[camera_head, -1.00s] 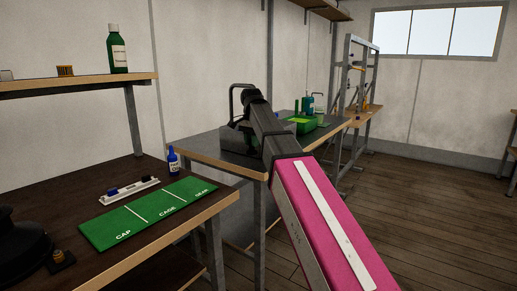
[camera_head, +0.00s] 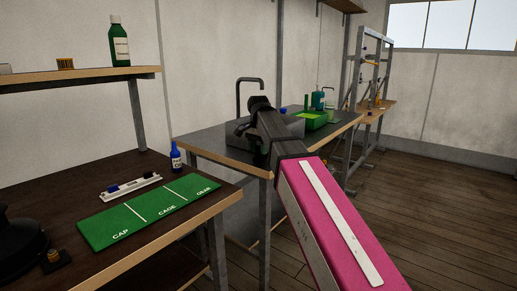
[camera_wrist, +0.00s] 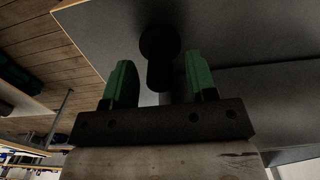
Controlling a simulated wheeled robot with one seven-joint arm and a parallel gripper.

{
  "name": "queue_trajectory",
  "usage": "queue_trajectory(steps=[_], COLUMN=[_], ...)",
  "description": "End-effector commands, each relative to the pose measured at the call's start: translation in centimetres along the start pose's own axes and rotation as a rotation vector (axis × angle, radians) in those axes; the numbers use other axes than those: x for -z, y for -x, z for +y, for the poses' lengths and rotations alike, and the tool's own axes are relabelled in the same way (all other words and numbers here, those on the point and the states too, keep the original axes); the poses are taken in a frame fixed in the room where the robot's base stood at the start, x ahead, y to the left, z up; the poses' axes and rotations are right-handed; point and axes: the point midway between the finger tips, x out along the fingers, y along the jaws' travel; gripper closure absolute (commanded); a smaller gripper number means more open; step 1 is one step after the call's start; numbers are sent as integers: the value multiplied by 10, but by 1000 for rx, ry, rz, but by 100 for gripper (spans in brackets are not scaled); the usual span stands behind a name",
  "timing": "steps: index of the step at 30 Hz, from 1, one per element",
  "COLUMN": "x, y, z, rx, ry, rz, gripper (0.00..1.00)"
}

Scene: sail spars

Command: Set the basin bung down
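A black piece with a round head and a short stem (camera_wrist: 160,75), which looks like the basin bung, is at the grey worktop in the wrist view. My gripper (camera_wrist: 158,66) has its two green fingers apart on either side of the stem. Grey surface shows between the stem and each finger, so the fingers do not appear to touch it.
The near left table holds a green marked mat (camera_head: 150,214), a white tray (camera_head: 130,187) and a blue bottle (camera_head: 176,157). A metal rack (camera_head: 364,90) stands beyond. The floor at right is clear.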

Motion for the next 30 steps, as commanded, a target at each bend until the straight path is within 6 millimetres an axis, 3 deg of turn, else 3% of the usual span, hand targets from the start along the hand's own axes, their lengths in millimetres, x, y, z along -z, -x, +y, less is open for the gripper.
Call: queue_trajectory(steps=[11, 30], x=[0, 1], y=[7, 110], z=[0, -1], rx=[1, 1], ry=[0, 0], rz=[1, 1], gripper=[49, 49])
